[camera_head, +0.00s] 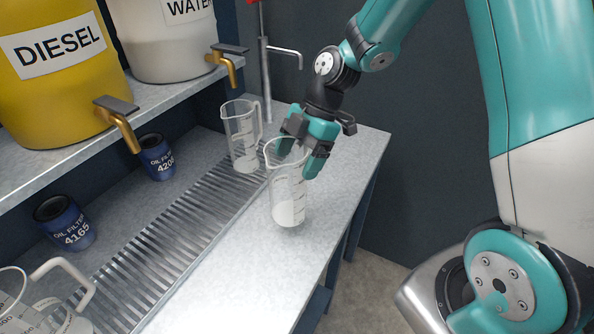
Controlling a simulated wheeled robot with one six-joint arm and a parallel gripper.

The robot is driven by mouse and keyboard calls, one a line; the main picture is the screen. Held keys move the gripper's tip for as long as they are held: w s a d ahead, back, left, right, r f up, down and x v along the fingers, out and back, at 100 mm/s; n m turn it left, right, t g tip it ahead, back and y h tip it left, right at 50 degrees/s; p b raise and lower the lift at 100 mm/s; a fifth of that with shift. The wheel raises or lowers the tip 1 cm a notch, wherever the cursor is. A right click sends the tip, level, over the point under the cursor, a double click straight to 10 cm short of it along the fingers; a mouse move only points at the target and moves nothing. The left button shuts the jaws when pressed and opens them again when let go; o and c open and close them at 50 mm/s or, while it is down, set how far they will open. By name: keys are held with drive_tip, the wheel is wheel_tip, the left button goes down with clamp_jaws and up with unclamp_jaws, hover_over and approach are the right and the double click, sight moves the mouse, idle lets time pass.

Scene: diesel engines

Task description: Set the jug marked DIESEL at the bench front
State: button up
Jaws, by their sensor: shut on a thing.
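A clear measuring jug (288,190) with graduation marks and a white patch low on its side is upright at the right part of the bench top (225,285), in front of the slatted drain. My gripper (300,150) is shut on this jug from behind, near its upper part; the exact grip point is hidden. I cannot tell whether the jug's base touches the bench. No DIESEL wording is readable on it. A large yellow container (55,65) with a brass tap bears a DIESEL label and stands on the upper shelf.
A second clear jug (241,138) stands behind, by the slatted drain (165,255). A third jug (40,300) is cut off at lower left. Two blue oil filters (65,222) (157,157) stand under the shelf. A WATER container (165,45) stands above. The front bench surface is clear.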

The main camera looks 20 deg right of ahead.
drive_tip(key=shift+f, duration=2.3)
drive_tip(key=o, duration=1.1)
drive_tip(key=shift+p, duration=0.3)
drive_tip(key=b+v, duration=0.2)
drive_tip(key=v, duration=0.9)
drive_tip(key=s+a+r+m, duration=0.2)
drive_tip(key=s+a+m, duration=0.1)
drive_tip(key=s, duration=0.4)
drive_tip(key=s+a+r+m+t+h, duration=0.1)
drive_tip(key=s+a+r+m, duration=0.1)
drive_tip(key=s+a+m, duration=0.2)
drive_tip(key=s+a+r+m, duration=0.3)
drive_tip(key=s+m, duration=0.3)
drive_tip(key=s, duration=0.4)
drive_tip(key=shift+a+m+h, duration=0.3)
drive_tip(key=shift+a, duration=0.3)
